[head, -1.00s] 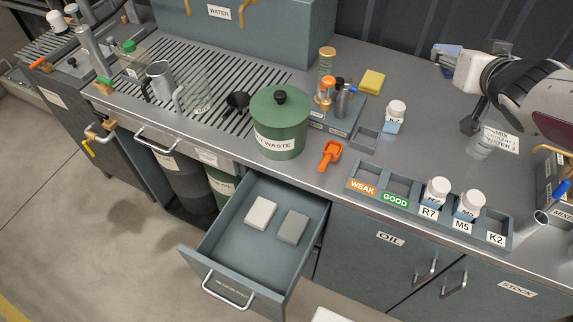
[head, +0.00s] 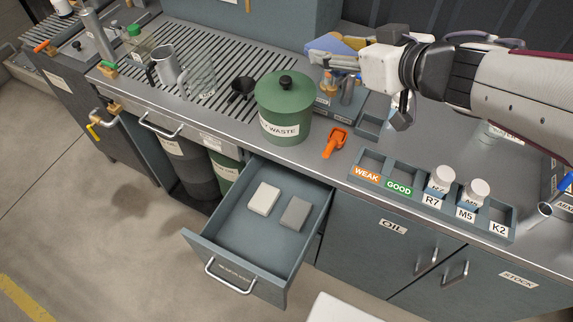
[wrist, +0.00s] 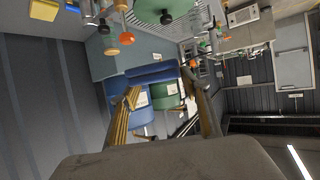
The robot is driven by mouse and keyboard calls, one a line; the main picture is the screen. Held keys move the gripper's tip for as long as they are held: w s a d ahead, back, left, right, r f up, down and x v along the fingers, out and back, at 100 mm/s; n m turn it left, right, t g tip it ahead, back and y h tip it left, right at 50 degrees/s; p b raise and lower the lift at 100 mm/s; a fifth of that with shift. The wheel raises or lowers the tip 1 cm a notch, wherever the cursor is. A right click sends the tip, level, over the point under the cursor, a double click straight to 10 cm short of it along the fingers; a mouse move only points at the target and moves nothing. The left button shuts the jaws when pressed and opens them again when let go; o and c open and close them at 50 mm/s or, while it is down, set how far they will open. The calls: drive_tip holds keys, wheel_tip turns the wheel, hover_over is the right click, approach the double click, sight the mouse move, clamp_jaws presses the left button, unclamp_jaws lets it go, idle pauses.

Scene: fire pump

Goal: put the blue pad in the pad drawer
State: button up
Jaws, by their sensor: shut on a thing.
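My gripper (head: 335,57) is shut on the blue pad (head: 325,42) and holds it above the counter, behind the green waste pot. In the wrist view the blue pad (wrist: 152,74) lies between the two fingers. The pad drawer (head: 234,249) is pulled open below the counter edge. A white pad (head: 264,198) and a grey pad (head: 296,213) lie apart on its floor, with bare floor around them. The gripper is above and well behind the drawer.
The lidded green waste pot (head: 284,115) stands on the counter between my gripper and the drawer. An orange scoop (head: 335,142) lies to its right. A rack (head: 402,203) with white-capped bottles lines the front edge. A yellow sponge shows in the wrist view (wrist: 44,9).

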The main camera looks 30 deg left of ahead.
drive_tip(key=s+a+f+n+g+y, duration=0.1)
drive_tip(key=s+a+f+n+g, duration=0.15)
drive_tip(key=s, duration=0.35)
drive_tip(key=s+a+f+n+g+y, duration=0.1)
drive_tip(key=s+a+n+g, duration=0.15)
drive_tip(key=s, duration=0.45)
wheel_tip(320, 180, down, 20)
drive_tip(key=shift+w+a+r+m, duration=0.2)
drive_tip(key=shift+a+r+m, duration=0.05)
drive_tip(key=shift+a+m, duration=0.1)
drive_tip(key=shift+f, duration=0.15)
drive_tip(key=shift+c, duration=0.2)
wheel_tip(320, 180, down, 14)
idle(0.9)
drive_tip(key=shift+f, duration=0.1)
drive_tip(key=shift+f, duration=1.75)
drive_tip(key=shift+f, duration=0.6)
